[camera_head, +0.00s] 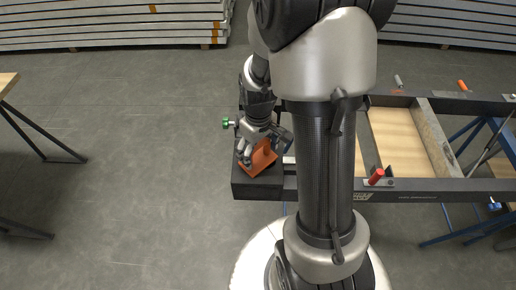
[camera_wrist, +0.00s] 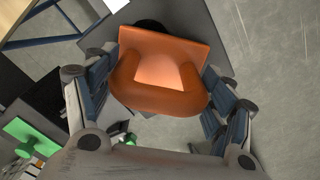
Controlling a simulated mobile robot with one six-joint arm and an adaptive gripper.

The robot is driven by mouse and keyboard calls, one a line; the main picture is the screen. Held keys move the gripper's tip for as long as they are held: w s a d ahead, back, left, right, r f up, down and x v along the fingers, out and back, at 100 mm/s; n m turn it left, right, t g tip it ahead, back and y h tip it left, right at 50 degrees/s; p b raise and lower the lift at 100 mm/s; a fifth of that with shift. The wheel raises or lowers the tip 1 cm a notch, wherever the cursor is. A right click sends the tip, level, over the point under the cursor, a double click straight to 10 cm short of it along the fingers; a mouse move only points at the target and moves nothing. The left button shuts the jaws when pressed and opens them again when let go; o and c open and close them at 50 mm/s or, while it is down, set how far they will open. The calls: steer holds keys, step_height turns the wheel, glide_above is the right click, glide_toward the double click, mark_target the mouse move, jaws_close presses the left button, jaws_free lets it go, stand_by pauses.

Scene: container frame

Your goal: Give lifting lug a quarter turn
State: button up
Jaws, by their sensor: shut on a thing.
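The orange lifting lug (camera_head: 262,158) stands at the left end of the dark frame, on a dark block. In the wrist view the lug (camera_wrist: 160,75) fills the middle, with a flat plate at the top and a rounded body below. My gripper (camera_head: 257,143) reaches down onto it from above. In the wrist view my gripper (camera_wrist: 158,90) has one finger on each side of the lug's body, shut on it. My arm hides part of the frame in the head view. I cannot tell whether the lug touches the block below.
The dark frame (camera_head: 430,190) extends right, with wooden panels (camera_head: 395,140) inside. A red-handled clamp (camera_head: 376,176) sits on its near beam. A green-knobbed part (camera_head: 227,124) is left of my gripper. Stacked beams (camera_head: 110,28) lie at the back.

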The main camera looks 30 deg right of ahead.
steer(key=shift+s+f, duration=0.15)
steer(key=shift+s, duration=0.05)
steer(key=n, duration=0.4)
stand_by(0.3)
steer(key=n, duration=0.4)
steer(key=shift+n+p, duration=0.4)
steer(key=o, duration=1.7)
steer(key=shift+w, duration=0.15)
